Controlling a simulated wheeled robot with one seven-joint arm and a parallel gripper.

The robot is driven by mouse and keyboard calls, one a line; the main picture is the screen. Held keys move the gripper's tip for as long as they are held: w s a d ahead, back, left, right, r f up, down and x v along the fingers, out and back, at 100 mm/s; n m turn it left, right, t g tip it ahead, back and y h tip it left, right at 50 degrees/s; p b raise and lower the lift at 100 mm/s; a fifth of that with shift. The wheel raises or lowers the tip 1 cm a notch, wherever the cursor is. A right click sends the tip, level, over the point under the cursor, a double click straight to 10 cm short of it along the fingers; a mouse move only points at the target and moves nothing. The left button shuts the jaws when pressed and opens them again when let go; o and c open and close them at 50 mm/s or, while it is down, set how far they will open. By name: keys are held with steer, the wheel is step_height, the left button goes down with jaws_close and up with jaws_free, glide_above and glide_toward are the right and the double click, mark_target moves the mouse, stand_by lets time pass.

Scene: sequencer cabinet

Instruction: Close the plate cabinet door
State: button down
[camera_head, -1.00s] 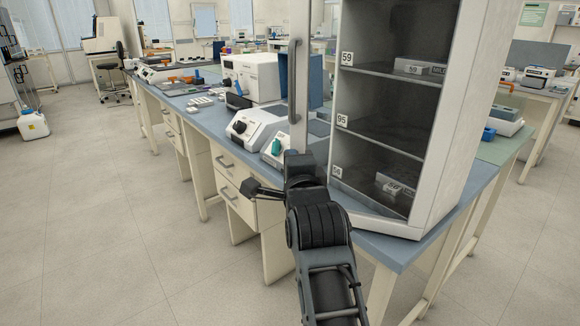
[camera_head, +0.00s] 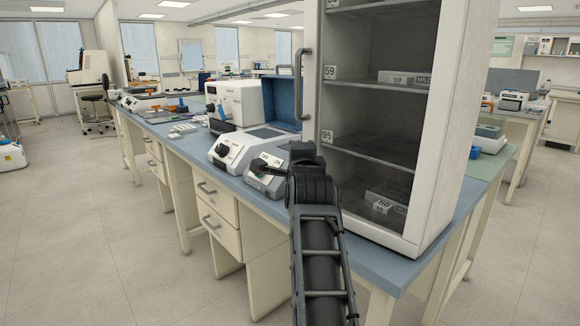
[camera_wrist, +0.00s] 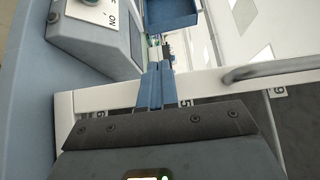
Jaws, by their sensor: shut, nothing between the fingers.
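The plate cabinet (camera_head: 436,130) is a tall white cabinet with dark shelves, standing on the blue bench. Its front is uncovered. The door (camera_head: 311,75) stands open at the cabinet's left side and is seen almost edge-on, with a grey bar handle (camera_head: 302,92) on it. In the wrist view the door (camera_wrist: 215,84) crosses as a pale band, with the handle (camera_wrist: 270,68) to the right of the fingers. My gripper (camera_wrist: 154,72) is shut and empty, its blue fingers overlapping the door's line. I cannot tell whether they touch it. My arm hides the fingertips in the head view.
Plate boxes (camera_head: 400,78) lie on the cabinet shelves. Two small white instruments (camera_head: 238,150) stand on the bench left of the door, close to my arm. A larger white instrument (camera_head: 234,102) is behind them.

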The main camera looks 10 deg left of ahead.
steer(key=w+d, duration=0.1)
steer(key=w+d+b, duration=0.1)
steer(key=w, duration=0.1)
steer(key=shift+w, duration=0.2)
